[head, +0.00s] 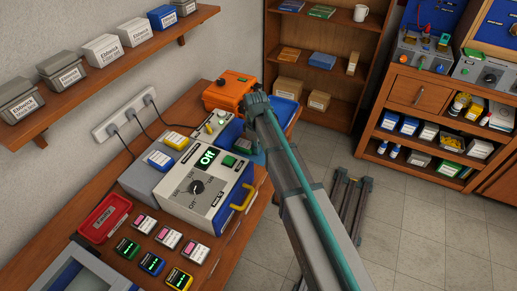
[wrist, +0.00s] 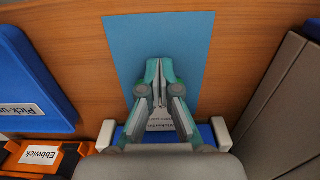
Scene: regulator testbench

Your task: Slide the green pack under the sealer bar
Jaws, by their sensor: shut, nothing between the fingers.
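A small dark pack with a green face (head: 127,247) lies at the left end of the front row on the bench in the head view, well away from my gripper. My gripper (wrist: 160,66) is shut and empty above a flat blue sheet (wrist: 197,40) in the wrist view. Behind the fingers is a blue-and-white fixture with white end posts (wrist: 220,130) and a partly covered label. It may be the sealer, but my gripper hides its middle and I cannot make out the bar. In the head view my arm covers the area around the fingertips.
A blue "Pick-up" tray (wrist: 30,90) and an orange case (wrist: 40,158) stand left of my gripper in the wrist view. A grey box-like body (wrist: 290,90) is at the right. The regulator unit (head: 195,190) with a yellow handle and a red tray (head: 105,218) occupy the bench.

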